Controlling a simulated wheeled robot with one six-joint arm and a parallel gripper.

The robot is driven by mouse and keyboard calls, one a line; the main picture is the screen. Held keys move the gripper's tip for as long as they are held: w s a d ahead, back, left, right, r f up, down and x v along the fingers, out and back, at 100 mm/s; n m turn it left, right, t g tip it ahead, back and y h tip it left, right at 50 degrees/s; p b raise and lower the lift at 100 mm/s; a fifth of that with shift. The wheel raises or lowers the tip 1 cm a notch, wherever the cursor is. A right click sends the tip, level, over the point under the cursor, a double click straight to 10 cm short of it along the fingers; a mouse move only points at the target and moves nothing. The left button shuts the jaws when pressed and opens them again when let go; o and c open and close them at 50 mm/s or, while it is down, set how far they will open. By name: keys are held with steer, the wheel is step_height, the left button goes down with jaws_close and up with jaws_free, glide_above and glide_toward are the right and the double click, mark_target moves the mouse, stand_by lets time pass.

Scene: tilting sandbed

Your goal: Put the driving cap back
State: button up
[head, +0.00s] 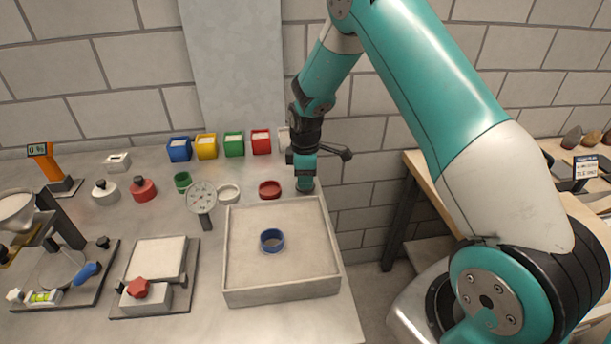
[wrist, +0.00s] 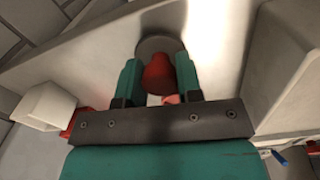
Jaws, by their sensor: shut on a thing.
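My gripper (head: 305,184) is at the back right of the bench, just behind the right back corner of the sand tray and right of the red ring. In the wrist view my gripper (wrist: 158,66) is shut on a red knob on a grey round disc (wrist: 159,74), which I take to be the driving cap. The disc lies beyond the fingertips, over or on a pale surface; I cannot tell if it touches. In the head view the cap is hidden by the gripper. A blue ring (head: 272,249) sits in the sand tray.
The sand tray (head: 284,292) has low walls. A red ring (head: 269,195), white ring (head: 228,194) and green cup (head: 182,181) stand behind it. Coloured bins (head: 207,147) line the wall. A round speckled disc on a stand (head: 202,198) is left of the tray. The bench ends at right.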

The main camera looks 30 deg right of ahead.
steer(key=o, duration=0.9)
steer(key=shift+f, duration=0.15)
steer(key=shift+r, duration=0.6)
step_height(320, 180, up, 11)
steer(key=b, duration=0.3)
steer(key=s+a+r, duration=0.5)
steer(key=a, duration=0.1)
steer(key=s+a+r+m+y, duration=0.1)
steer(key=s+a, duration=0.3)
steer(key=s, duration=0.4)
steer(key=s+a+r+m+y, duration=0.1)
steer(key=s+a, duration=0.3)
steer(key=s, duration=0.5)
steer(key=s+a+r+m+y, duration=0.2)
steer(key=s+a+r, duration=0.1)
steer(key=s, duration=0.5)
steer(key=shift+s+a+r+m, duration=0.1)
steer(key=shift+s+a+m, duration=0.1)
steer(key=shift+a, duration=0.25)
steer(key=shift+s+a+m, duration=0.1)
steer(key=shift+s+a, duration=0.05)
steer(key=shift+a, duration=0.3)
